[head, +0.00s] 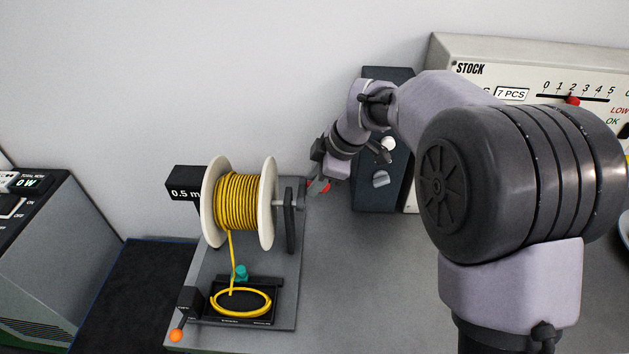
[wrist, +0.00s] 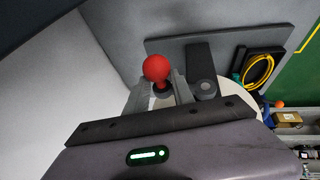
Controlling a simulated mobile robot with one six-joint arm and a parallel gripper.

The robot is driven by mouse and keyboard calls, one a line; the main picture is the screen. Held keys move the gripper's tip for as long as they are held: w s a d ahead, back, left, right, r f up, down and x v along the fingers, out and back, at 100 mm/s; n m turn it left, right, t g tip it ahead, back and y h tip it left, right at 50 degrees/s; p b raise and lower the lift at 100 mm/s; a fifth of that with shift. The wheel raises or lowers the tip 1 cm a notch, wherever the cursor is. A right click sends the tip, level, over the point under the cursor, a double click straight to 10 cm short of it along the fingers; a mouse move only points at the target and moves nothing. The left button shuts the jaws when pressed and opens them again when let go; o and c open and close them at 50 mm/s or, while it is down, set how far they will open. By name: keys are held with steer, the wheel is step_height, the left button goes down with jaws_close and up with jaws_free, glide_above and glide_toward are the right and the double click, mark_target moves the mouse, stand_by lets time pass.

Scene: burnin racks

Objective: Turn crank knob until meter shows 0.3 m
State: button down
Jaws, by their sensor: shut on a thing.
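The red crank knob (wrist: 156,68) stands between my gripper's (wrist: 158,95) two fingers, which are shut on it just below the ball. In the head view my gripper (head: 318,187) is at the right of the spool, with a bit of red knob showing by the fingers. The spool (head: 239,202) has white flanges and is wound with yellow cable. The black meter (head: 184,190) at its left reads 0.5 m. Cable runs down to a yellow coil (head: 240,302) on a black tray. The crank arm is mostly hidden in the head view.
A teal piece (head: 241,272) stands behind the coil, and an orange-tipped lever (head: 177,335) is at the stand's front left. A dark panel with knobs (head: 382,180) stands behind my arm, next to the STOCK board (head: 480,69). A power unit (head: 40,240) is at far left.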

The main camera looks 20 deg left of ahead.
steer(key=shift+d+r+p, duration=0.1)
steer(key=shift+r+p, duration=0.25)
steer(key=shift+r, duration=0.6)
steer(key=shift+r, duration=0.45)
steer(key=shift+s+d+r+p, duration=0.15)
steer(key=shift+s+r+p, duration=0.15)
steer(key=shift+r+p, duration=0.4)
steer(key=shift+s+r, duration=0.1)
steer(key=shift+r, duration=0.05)
steer(key=shift+s+d+r, duration=0.15)
steer(key=shift+s+r, duration=0.75)
steer(key=shift+s, duration=0.1)
